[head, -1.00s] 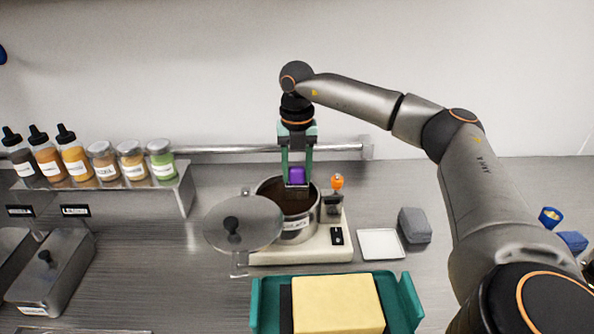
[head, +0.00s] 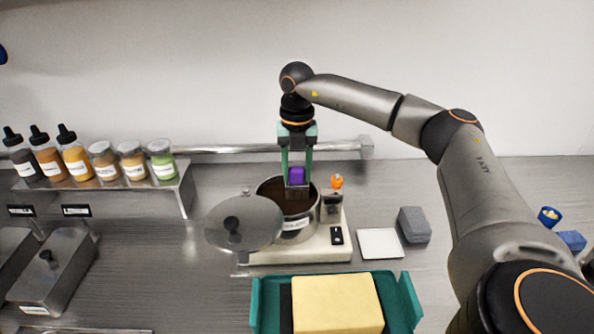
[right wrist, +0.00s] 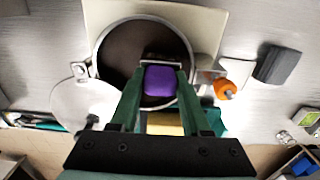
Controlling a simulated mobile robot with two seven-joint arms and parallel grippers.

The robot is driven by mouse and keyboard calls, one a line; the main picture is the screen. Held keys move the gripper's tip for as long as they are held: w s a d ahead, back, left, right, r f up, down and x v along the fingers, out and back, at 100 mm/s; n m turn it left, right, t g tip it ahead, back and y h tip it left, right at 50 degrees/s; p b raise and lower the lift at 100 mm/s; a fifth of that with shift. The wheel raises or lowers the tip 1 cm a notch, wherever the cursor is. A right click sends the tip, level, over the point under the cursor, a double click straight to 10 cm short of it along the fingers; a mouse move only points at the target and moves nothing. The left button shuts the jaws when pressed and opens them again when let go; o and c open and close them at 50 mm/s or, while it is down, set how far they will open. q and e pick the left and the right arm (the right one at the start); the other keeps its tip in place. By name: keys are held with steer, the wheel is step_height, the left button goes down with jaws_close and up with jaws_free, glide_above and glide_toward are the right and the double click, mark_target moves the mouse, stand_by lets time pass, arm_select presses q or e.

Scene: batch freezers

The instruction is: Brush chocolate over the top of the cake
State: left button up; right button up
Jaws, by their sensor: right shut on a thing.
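The cake (head: 338,304) is a plain pale yellow block on a dark board in a teal tray (head: 405,300) at the front. No chocolate shows on its top. A steel pot (head: 299,232) of dark brown chocolate (head: 292,203) stands behind it on a cream base. My right gripper (head: 297,176) points down over the pot. It is shut on the purple handle of a brush (head: 297,175), which also shows in the right wrist view (right wrist: 159,82). The brush's lower end is at the pot's mouth; its bristles are hidden. My left gripper is not in view.
The pot's round lid (head: 243,224) is swung out to the left. A white square dish (head: 380,243) and a grey block (head: 414,224) lie right of the base. Bottles and jars (head: 105,162) stand on a shelf at left. A steel bin (head: 52,275) is at front left.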

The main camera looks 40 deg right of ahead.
steer(key=shift+s+f, duration=0.1)
steer(key=shift+f, duration=0.05)
steer(key=shift+r, duration=3.6)
